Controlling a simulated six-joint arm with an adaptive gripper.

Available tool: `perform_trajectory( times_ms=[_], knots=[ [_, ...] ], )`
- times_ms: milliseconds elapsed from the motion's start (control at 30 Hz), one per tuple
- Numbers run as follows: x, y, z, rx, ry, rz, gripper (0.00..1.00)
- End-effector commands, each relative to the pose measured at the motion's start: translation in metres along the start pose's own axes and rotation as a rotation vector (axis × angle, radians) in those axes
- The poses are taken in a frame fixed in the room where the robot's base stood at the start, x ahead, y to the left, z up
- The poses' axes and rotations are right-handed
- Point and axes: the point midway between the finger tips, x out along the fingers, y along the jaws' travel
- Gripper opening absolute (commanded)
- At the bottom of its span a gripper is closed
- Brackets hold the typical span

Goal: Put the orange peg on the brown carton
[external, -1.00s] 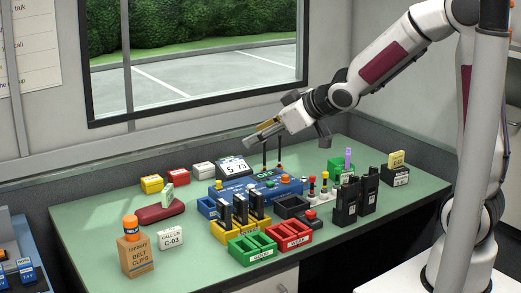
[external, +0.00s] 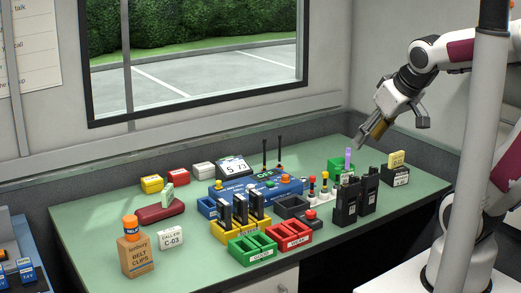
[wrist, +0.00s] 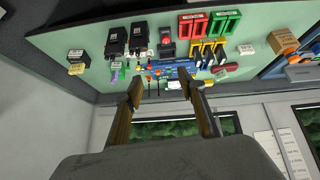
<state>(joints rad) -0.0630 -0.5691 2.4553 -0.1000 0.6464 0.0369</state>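The brown carton (external: 137,257), marked BELT CLIPS, stands upright at the table's front left. An orange peg (external: 131,229) with a printed band stands upright on top of it. The carton also shows at the upper right of the wrist view (wrist: 282,42). My gripper (external: 392,134) is raised in the air above the right end of the table, far from the carton. In the wrist view its two fingers (wrist: 162,90) are spread wide with nothing between them.
A purple peg (external: 348,157) stands at the green box, near and below my gripper. Two black handsets (external: 347,204) stand at right. Red (external: 290,237) and green (external: 253,248) trays lie in front of the blue console (external: 257,190).

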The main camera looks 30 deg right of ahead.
Motion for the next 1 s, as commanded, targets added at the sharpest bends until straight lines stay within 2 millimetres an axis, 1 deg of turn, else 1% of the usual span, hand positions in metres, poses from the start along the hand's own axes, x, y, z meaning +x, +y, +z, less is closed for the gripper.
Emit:
perform_trajectory(
  times_ms=[33,100,200,300,400,533,1000],
  knots=[
    [-0.008,0.002,0.011,0.018,-0.015,0.0,0.4],
    [-0.016,0.002,0.028,0.039,-0.043,-0.005,0.4],
    [-0.027,0.001,0.047,0.065,-0.075,-0.013,0.4],
    [-0.034,-0.001,0.061,0.082,-0.1,-0.022,0.4],
    [-0.038,-0.002,0.069,0.09,-0.115,-0.027,0.4],
    [-0.039,-0.003,0.073,0.094,-0.122,-0.03,0.4],
    [-0.039,-0.003,0.072,0.093,-0.121,-0.03,0.4]
  ],
)
